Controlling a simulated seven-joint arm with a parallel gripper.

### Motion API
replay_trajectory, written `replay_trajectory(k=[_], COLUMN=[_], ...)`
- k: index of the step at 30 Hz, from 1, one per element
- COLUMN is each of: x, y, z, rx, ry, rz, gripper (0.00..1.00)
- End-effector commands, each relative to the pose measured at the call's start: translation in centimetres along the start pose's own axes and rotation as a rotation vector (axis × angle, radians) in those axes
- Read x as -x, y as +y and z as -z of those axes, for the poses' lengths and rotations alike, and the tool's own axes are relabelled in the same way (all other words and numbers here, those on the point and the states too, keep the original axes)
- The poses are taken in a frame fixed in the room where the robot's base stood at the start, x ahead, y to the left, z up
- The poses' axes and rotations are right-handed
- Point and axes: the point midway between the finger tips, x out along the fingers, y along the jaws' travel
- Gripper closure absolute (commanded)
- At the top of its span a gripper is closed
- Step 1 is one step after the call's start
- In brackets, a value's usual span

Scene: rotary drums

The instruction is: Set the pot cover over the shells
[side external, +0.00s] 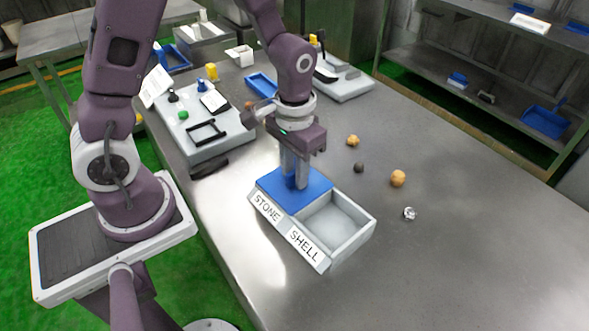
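A two-compartment grey box (352,248) stands on the metal table, with front labels reading STONE on the left and SHELL on the right. A flat blue cover (270,182) lies over the STONE side. The SHELL compartment is uncovered, and its visible floor looks bare. My gripper (295,184) points straight down with its fingertips at the middle of the blue cover. The fingers are close together, but any handle between them is hidden, so I cannot tell if they grip it.
Two tan lumps (398,178), a dark lump (359,167) and a shiny silver lump (410,213) lie loose on the table right of the box. A grey board with small parts (205,130) is at the left. The table's right side is clear.

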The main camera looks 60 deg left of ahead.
Motion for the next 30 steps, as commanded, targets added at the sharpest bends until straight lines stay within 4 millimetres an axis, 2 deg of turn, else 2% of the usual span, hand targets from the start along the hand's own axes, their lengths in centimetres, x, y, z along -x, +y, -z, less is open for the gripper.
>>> replay_trajectory(k=[1,3,4,30], x=[0.01,0.02,0.02,0.08], y=[0.0,0.0,0.0,-0.01], z=[0.01,0.01,0.01,0.04], rx=[0.0,0.0,0.0,0.0], ry=[0.0,0.0,0.0,0.001], rz=[0.0,0.0,0.0,0.0], gripper=[0.85,0.99,1.0,1.0])
